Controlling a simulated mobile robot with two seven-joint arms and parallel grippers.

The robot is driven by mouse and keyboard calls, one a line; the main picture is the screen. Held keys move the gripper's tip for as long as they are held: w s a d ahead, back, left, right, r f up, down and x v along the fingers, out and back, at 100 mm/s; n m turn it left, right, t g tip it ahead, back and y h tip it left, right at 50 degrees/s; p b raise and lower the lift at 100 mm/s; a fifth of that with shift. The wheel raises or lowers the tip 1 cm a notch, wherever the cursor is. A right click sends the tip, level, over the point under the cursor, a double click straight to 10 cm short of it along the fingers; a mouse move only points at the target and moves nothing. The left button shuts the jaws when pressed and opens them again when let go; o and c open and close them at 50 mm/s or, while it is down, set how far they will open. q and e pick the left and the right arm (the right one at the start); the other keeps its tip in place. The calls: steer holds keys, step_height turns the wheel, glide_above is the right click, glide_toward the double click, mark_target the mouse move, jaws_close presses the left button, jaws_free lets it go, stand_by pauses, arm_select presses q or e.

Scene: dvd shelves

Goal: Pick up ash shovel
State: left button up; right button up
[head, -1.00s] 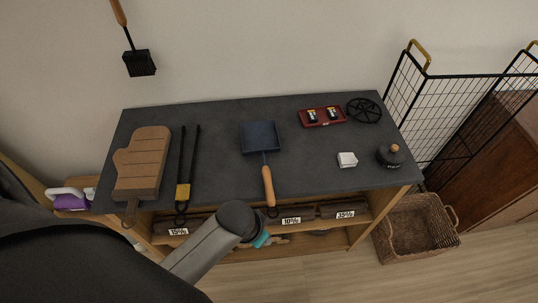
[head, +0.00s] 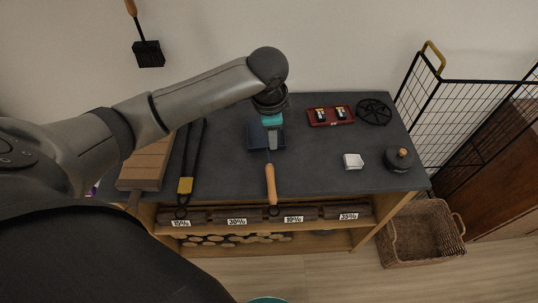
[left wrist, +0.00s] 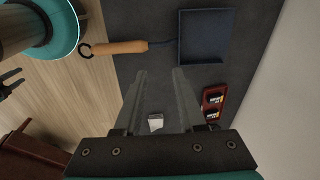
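The ash shovel (head: 270,182) lies on the dark shelf top, with a blue-grey square pan and a wooden handle pointing to the front edge. My left gripper (head: 273,140) is above the pan and hides part of it in the head view. In the left wrist view the ash shovel (left wrist: 207,38) lies whole at the top, handle to the left. There my left gripper (left wrist: 160,75) has its two fingers spread apart with nothing between them. The fingertips point toward the shovel's thin neck. My right gripper is not clearly seen.
On the shelf top (head: 320,165) lie tongs (head: 185,187) and a wooden board (head: 140,170) to the left. A red tray (head: 330,115), a black trivet (head: 374,111), a white box (head: 353,161) and a dark lidded pot (head: 398,160) are to the right. A basket (head: 420,235) stands on the floor.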

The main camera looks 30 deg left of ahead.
arm_select(q)
steer(key=w+a+r, duration=0.1)
steer(key=a+r, duration=0.2)
steer(key=b, duration=0.3)
glide_above(261, 147)
steer(key=s+d, duration=0.1)
steer(key=shift+y, duration=0.3)
steer(key=x, duration=0.3)
steer(key=s+x, duration=0.1)
steer(key=x, duration=0.2)
steer(key=s+d+x, duration=0.1)
steer(key=x, duration=0.2)
steer(key=shift+w+f, duration=0.1)
steer(key=shift+f, duration=0.5)
steer(key=x, duration=0.1)
steer(key=b+x, duration=0.1)
steer(key=x, duration=0.1)
steer(key=b+x, duration=0.1)
steer(key=x, duration=0.1)
steer(key=shift+a+f, duration=0.1)
steer(key=shift+a, duration=0.15)
jaws_close()
